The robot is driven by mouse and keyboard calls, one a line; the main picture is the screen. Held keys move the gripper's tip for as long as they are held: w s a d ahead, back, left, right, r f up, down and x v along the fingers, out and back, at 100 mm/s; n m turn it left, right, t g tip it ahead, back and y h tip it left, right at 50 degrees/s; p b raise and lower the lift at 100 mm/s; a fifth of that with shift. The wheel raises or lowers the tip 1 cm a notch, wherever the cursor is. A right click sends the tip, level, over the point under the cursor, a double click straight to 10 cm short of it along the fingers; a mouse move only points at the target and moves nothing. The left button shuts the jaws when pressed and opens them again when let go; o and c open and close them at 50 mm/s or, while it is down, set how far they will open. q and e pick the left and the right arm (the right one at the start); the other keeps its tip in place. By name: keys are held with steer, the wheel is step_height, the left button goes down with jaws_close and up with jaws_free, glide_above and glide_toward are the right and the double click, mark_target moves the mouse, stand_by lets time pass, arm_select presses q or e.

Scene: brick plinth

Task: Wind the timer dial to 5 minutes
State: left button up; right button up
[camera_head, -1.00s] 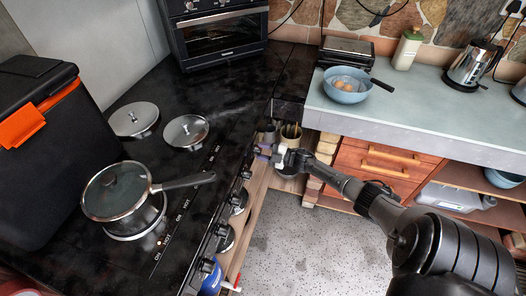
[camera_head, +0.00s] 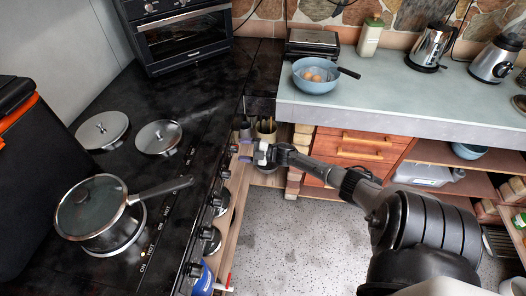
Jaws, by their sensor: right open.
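No dial with readable minute marks shows, so I cannot tell which knob is the timer dial. Control knobs (camera_head: 218,202) line the front of the black cooker, seen at a steep angle. The black oven (camera_head: 185,32) at the back left also has small knobs along its top, partly cut off. My left gripper is not in view.
A lidded saucepan (camera_head: 97,208) stands on the cooker, its handle reaching towards the front edge. Utensil pots (camera_head: 265,130) stand just behind my right gripper. The speckled floor (camera_head: 290,240) is clear.

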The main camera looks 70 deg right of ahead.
steer(key=v, duration=1.1)
steer(key=shift+s+p, duration=0.35)
steer(key=shift+s, duration=0.05)
steer(key=shift+d+f, duration=0.1)
